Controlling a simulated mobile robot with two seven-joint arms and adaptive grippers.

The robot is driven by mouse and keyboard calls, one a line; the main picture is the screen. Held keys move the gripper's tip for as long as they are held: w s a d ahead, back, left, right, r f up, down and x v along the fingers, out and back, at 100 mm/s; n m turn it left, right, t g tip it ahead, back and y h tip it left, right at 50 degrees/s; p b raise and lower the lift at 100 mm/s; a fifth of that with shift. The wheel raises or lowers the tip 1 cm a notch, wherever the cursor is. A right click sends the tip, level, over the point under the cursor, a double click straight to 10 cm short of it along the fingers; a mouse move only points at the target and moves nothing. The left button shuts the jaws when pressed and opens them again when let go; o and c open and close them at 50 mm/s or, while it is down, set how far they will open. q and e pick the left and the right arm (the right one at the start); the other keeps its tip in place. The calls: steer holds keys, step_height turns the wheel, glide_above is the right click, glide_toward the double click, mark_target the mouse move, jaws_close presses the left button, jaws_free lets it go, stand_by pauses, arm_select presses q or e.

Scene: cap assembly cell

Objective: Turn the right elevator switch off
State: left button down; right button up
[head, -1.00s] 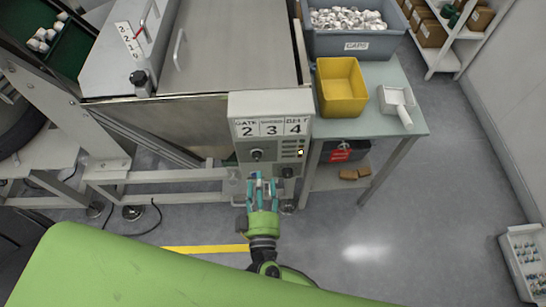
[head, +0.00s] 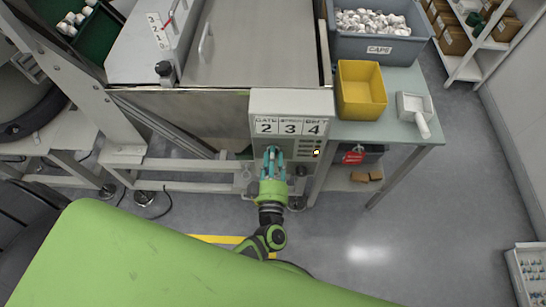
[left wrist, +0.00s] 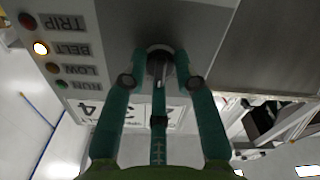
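A pale control box (head: 290,104) carries the labels GATE 2, a blurred middle label with 3, and BELT 4. Its sloped lower panel holds dark knobs and lights. My left gripper (head: 272,151) is in front of the panel's left part and hides the knob there. In the left wrist view, its teal fingers (left wrist: 160,68) stand on both sides of a round dark knob (left wrist: 160,62), with small gaps showing. Another dark knob (head: 301,171) is lower right on the panel. An amber light (left wrist: 41,48) glows beside BELT. My right gripper is out of view.
A metal machine cover (head: 257,45) rises behind.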

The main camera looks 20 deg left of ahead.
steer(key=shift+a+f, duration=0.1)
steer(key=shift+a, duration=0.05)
arm_select(q)
steer(key=shift+f+n+b, duration=0.1)
steer(key=shift+n+b, duration=1.85)
steer(key=shift+n, duration=2.45)
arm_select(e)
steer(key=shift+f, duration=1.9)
arm_select(q)
steer(key=shift+d, duration=0.1)
steer(key=c, duration=1)
jaws_free()
